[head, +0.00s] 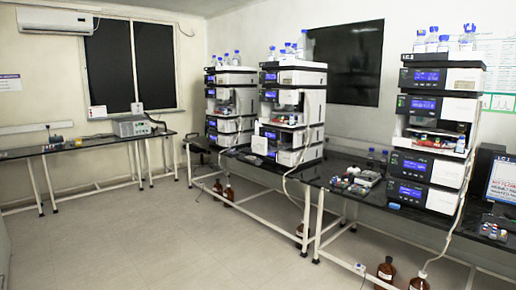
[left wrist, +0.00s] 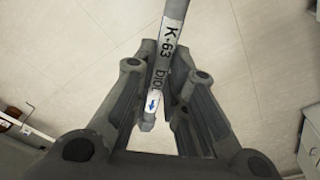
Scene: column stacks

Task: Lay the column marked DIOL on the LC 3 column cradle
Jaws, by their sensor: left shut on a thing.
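The column marked DIOL (left wrist: 168,50) is a grey rod with a white label reading K-63 DIOL and a blue arrow near its lower end. In the left wrist view my left gripper (left wrist: 164,95) is shut on it, with the column between the two fingers and its upper end running out of the picture. The floor shows behind it. Neither gripper shows in the head view.
Two more stacks (head: 292,105) (head: 230,105) stand on the dark bench to the left. A grey tray (head: 368,178) with small items lies beside the right-hand stack. Brown bottles (head: 386,270) stand on the floor below. The floor (head: 190,235) in front is clear.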

